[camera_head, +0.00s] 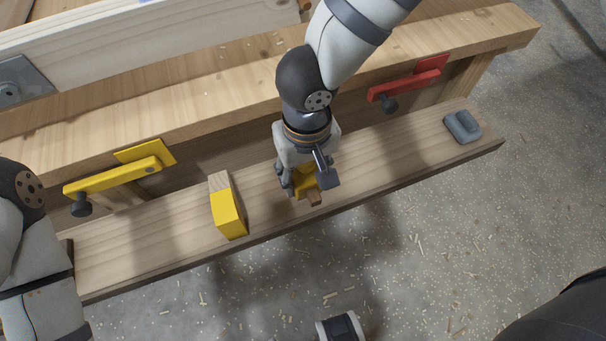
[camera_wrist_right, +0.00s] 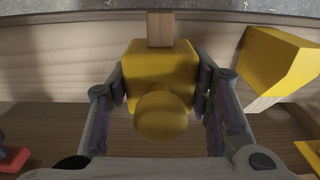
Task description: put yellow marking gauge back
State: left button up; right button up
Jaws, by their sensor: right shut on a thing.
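The yellow marking gauge (camera_head: 304,184) is between the fingers of my right gripper (camera_head: 303,180), at the middle of the wooden shelf (camera_head: 390,160). In the right wrist view the gauge (camera_wrist_right: 158,72) shows a yellow block, a round yellow knob and a bare wood stem. The right gripper's (camera_wrist_right: 160,100) fingers press on both sides of the block. I cannot tell whether the gauge touches the shelf. My left arm shows at the left edge of the head view, but its gripper is out of view.
A yellow and bare-wood block (camera_head: 229,212) sits on the shelf left of the gauge; it also shows in the wrist view (camera_wrist_right: 275,62). A yellow clamp-like tool (camera_head: 112,178) and a red one (camera_head: 405,85) are on the bench front. A grey-blue object (camera_head: 462,127) lies at the shelf's right end.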

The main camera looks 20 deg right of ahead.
jog(key=w+f, duration=0.2)
jog(key=f, duration=0.1)
jog(key=w+d+f+b, duration=0.1)
jog(key=shift+f, duration=0.3)
notch_tip(320, 180, down, 3)
jog(key=shift+a+r, duration=0.1)
jog(key=shift+r, duration=0.05)
pick_arm(q)
jog(key=shift+x, duration=1)
pick_arm(e)
jog(key=shift+r, duration=0.15)
pick_arm(q)
jog(key=shift+s, duration=0.1)
pick_arm(e)
jog(key=o, duration=1.2)
notch_tip(320, 180, up, 12)
jog(key=shift+r+p, duration=0.1)
jog(key=shift+p, duration=1.15)
pick_arm(q)
jog(key=v, duration=0.3)
